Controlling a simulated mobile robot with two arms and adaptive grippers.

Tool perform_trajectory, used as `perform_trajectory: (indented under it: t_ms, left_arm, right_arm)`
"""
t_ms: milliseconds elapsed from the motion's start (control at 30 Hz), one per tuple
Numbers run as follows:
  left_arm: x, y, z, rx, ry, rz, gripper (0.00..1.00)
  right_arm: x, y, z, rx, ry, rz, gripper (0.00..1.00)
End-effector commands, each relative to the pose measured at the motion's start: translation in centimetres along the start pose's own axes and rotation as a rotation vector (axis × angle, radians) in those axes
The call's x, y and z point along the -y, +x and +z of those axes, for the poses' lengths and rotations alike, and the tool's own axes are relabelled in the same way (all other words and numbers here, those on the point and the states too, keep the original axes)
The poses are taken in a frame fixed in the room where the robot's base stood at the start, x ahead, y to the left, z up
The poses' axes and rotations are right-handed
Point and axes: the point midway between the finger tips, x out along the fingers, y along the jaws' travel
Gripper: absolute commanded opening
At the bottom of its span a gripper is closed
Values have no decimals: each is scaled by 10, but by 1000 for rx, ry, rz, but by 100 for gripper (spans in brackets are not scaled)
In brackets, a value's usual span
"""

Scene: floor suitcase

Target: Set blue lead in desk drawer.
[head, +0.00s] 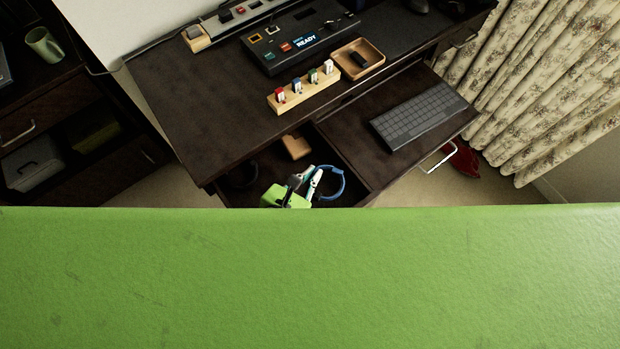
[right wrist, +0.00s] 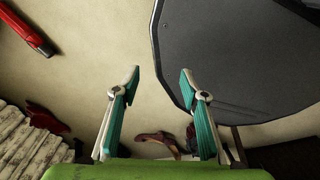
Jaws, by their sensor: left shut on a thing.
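The blue lead (head: 341,181) is a looped blue cable in the head view. It is held by my left gripper (head: 314,180), which is shut on it, over the open desk drawer (head: 326,157). I cannot tell whether the lead touches the drawer floor. The drawer is dark and pulled out from under the desk (head: 190,105); its front is hidden behind my green body. My right gripper (right wrist: 160,76) is open and empty in the right wrist view, over the floor away from the lead.
A tan wooden piece (head: 296,146) lies in the drawer's back part. A keyboard (head: 423,113) rests on a pulled-out tray at right. A wooden block with several small coloured pieces (head: 304,91), a small wooden tray (head: 372,50) and a dark console (head: 300,38) stand on the desk.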

Motion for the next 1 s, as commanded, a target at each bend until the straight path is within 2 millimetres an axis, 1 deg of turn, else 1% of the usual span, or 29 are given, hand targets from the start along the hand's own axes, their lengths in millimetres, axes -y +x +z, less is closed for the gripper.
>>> perform_trajectory:
  t_ms: [33, 67, 100, 200, 300, 533, 633, 700, 733, 1000]
  left_arm:
    - [-5, 5, -5, -1, 0, 3, 0]
    - [-7, 8, -10, -2, -1, 2, 0]
    - [-5, 12, -17, -3, -3, 1, 0]
    - [-5, 18, -28, -2, -2, 2, 0]
    - [-5, 20, -32, -1, -1, 1, 0]
    - [-5, 19, -31, -1, 1, 1, 0]
    - [-5, 21, -34, -1, 1, 1, 0]
    - [-5, 20, -33, -1, 1, 1, 23]
    - [-5, 20, -34, -2, 1, 1, 24]
    - [-5, 20, -33, -2, 1, 1, 24]
  right_arm:
    - [0, 3, 0, -1, 0, 0, 40]
    - [0, 4, 0, -1, 0, 0, 40]
    - [0, 8, 0, -2, 0, 0, 40]
    - [-1, 12, 0, -2, 0, 1, 40]
    - [-3, 12, -1, -3, -1, 3, 40]
    - [-10, 11, 0, -2, -1, 11, 40]
    - [-11, 14, 0, -2, -1, 13, 40]
    - [-11, 13, 0, -2, -1, 13, 40]
    - [-11, 13, 0, -2, -1, 13, 40]
    - [-11, 12, 0, -2, 0, 13, 40]
